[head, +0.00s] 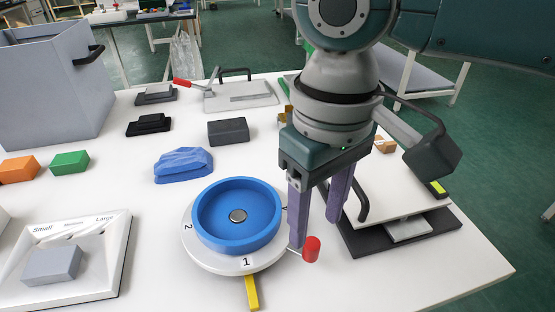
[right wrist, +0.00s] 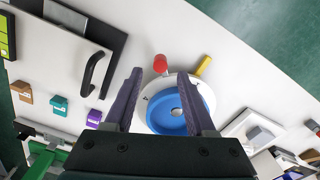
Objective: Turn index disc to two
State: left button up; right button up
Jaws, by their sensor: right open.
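The white index disc (head: 215,257) lies on the table with a blue round dish (head: 238,217) on top. Its figure 1 faces the yellow pointer (head: 252,292) at the front, and its figure 2 is at the left. A red knob (head: 311,249) sticks out from the disc's right front edge. My right gripper (head: 316,232) is open and points down beside the disc's right rim, with its fingertips close to the knob. In the right wrist view the red knob (right wrist: 160,64) appears between the fingertips, not gripped. My left gripper is out of view.
A dark plate with a white board and black handle (head: 362,198) stands right of the gripper. A sorting tray (head: 118,262) with a grey block lies left. A blue lump (head: 183,165) and dark block (head: 228,131) lie behind the disc. The table's front right is clear.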

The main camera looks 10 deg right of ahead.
aim_at(312, 243)
notch_tip(312, 243, down, 5)
jog(key=shift+r+b, duration=0.15)
jog(key=shift+b, duration=0.35)
jog(key=shift+c, duration=0.3)
grip_shut()
dwell(0.8)
